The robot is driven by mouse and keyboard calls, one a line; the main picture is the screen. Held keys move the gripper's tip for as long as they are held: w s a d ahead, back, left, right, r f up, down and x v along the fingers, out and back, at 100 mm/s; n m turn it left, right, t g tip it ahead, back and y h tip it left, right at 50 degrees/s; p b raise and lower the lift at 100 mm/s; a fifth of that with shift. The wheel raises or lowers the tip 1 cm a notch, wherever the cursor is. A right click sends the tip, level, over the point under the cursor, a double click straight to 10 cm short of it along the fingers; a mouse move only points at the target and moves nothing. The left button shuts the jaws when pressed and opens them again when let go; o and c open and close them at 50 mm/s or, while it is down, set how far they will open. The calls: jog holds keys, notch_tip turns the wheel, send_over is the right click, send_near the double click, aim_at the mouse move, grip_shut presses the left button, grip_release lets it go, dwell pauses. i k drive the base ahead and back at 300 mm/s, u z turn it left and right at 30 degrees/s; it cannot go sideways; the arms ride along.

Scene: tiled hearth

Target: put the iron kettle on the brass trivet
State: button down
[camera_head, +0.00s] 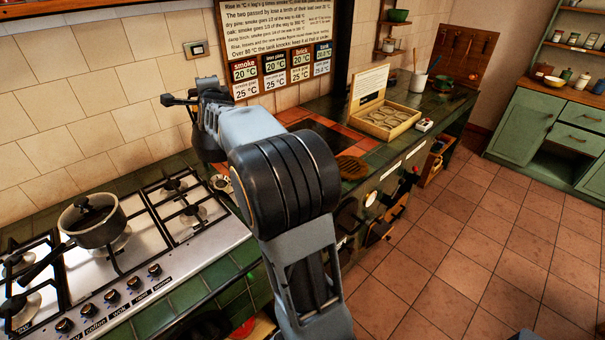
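My gripper (180,99) is at the upper left of my arm, in front of the tiled wall above the counter. Its fingers are small and seen from the side, so I cannot tell whether they are open or shut. A dark rounded shape shows just below it, partly behind my arm; I cannot tell whether it is the iron kettle or part of my wrist. No kettle shows clearly elsewhere. A round, brownish, patterned disc (351,167), which looks like the brass trivet, lies on the counter right of my arm. Nothing stands on it.
A lidded saucepan (92,222) sits on the gas hob (145,240) at left. A small round item (222,184) lies by the hob's right edge, partly hidden. A wooden display box (385,119) and small white box (424,125) stand further along the counter. The tiled floor at right is clear.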

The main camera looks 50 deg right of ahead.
aim_at(353, 164)
jog(key=k, duration=1)
